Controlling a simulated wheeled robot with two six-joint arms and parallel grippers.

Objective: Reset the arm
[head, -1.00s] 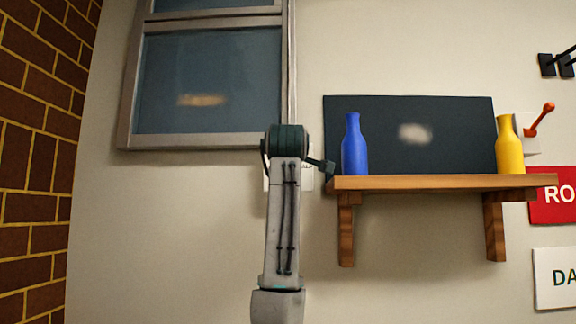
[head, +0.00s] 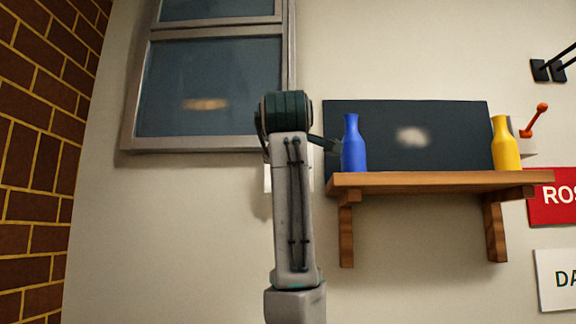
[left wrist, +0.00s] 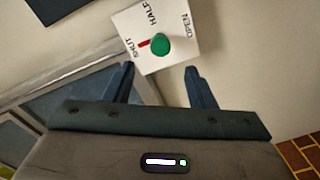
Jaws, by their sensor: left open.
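My left gripper (left wrist: 160,77) is open and empty in the left wrist view, with its two dark fingers apart. Just beyond the fingertips is a white dial plate with a green knob (left wrist: 159,46) and a red pointer. The plate is marked SHUT, HALF and OPEN; the pointer is on the knob's left, toward the SHUT and HALF marks. The fingers do not appear to touch the knob. In the head view my left arm stands upright in the middle and hides most of the plate (head: 267,179); the gripper's fingers cannot be made out there. My right gripper is not in view.
A wooden shelf (head: 430,183) right of my arm carries a blue bottle (head: 353,148) near its left end and a yellow bottle (head: 505,146) near its right. A dark panel (head: 440,130) is behind them. A window (head: 210,90) is behind my arm, left.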

